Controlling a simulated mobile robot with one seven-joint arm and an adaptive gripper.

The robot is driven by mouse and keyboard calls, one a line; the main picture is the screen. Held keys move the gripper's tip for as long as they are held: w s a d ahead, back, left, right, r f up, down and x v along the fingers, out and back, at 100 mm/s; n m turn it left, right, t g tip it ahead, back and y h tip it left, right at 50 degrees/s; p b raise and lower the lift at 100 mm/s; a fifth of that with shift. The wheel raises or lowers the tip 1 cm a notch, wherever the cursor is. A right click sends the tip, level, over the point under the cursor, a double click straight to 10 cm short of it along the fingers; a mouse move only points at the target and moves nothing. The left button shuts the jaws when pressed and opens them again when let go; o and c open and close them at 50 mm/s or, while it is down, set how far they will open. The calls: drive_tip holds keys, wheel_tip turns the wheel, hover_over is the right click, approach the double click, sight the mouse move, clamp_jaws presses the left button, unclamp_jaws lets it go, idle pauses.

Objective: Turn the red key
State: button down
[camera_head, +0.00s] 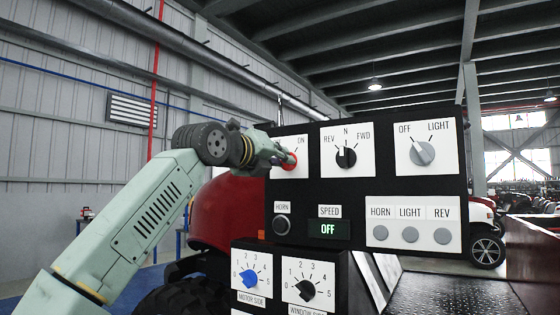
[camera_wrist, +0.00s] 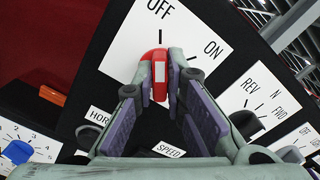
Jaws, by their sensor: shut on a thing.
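The red key (camera_wrist: 160,72) sits on a white plate (camera_wrist: 205,28) marked OFF and ON on the black panel. In the wrist view its white stripe points up, roughly toward the OFF mark. My gripper (camera_wrist: 160,80) has one finger on each side of the key and is shut on it. In the head view my gripper (camera_head: 283,155) reaches the panel's upper left, with a bit of the red key (camera_head: 290,161) showing. There my gripper hides the OFF label and most of the plate's left part.
Right of the key are the REV/N/FWD knob (camera_head: 346,157) and the light knob (camera_head: 422,153). Below are the horn button (camera_head: 281,225) and a speed display (camera_head: 328,229) reading OFF. A blue knob (camera_head: 249,278) and a black knob (camera_head: 305,290) sit lower.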

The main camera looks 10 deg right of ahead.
idle(0.4)
drive_tip(key=c, duration=1.6)
unclamp_jaws()
drive_tip(key=shift+c, duration=0.2)
drive_tip(key=v, duration=1.2)
